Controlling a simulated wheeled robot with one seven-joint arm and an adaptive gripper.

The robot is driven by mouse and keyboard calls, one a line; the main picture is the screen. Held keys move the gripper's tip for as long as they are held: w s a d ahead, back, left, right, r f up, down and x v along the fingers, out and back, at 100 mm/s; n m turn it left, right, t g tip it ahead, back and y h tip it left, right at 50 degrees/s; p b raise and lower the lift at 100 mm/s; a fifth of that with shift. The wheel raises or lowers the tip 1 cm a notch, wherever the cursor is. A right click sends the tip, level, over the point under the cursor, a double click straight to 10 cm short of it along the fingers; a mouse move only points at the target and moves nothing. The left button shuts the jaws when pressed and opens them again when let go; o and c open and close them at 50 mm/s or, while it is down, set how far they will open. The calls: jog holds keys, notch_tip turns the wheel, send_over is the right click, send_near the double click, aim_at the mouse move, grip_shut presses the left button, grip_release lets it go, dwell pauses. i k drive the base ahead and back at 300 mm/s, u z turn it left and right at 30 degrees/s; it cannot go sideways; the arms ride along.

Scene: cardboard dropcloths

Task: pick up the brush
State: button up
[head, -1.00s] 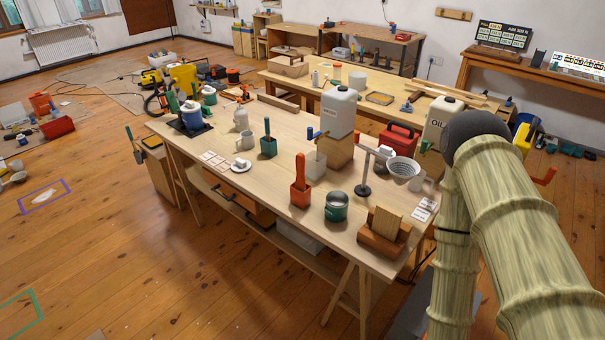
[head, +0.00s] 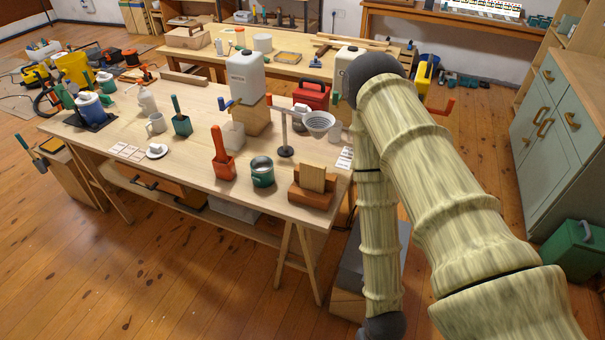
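I cannot make out a brush for certain. On the near workbench (head: 110,125), a red upright handle stands in a red square holder (head: 224,166). A green upright handle stands in a green square holder (head: 182,125) farther back. If either is a brush, its bristles are hidden in its holder. Another green-handled tool (head: 30,150) is at the side of a low wooden stand at the far left, too small to tell. My gripper is not in view. My arm hangs down at the right of the workbench, its lower end near the bottom of the picture.
A green tin (head: 262,172), a wooden block holder (head: 311,188), a metal stand with a funnel (head: 317,123) and a white canister (head: 245,74) crowd the bench's right half. A grey-green cabinet (head: 560,125) and green bin (head: 577,248) stand right. Floor in front is clear.

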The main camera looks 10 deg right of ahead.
aim_at(217, 134)
jog(key=u, duration=2.1)
jog(key=i, duration=2.05)
jog(key=z, duration=1.65)
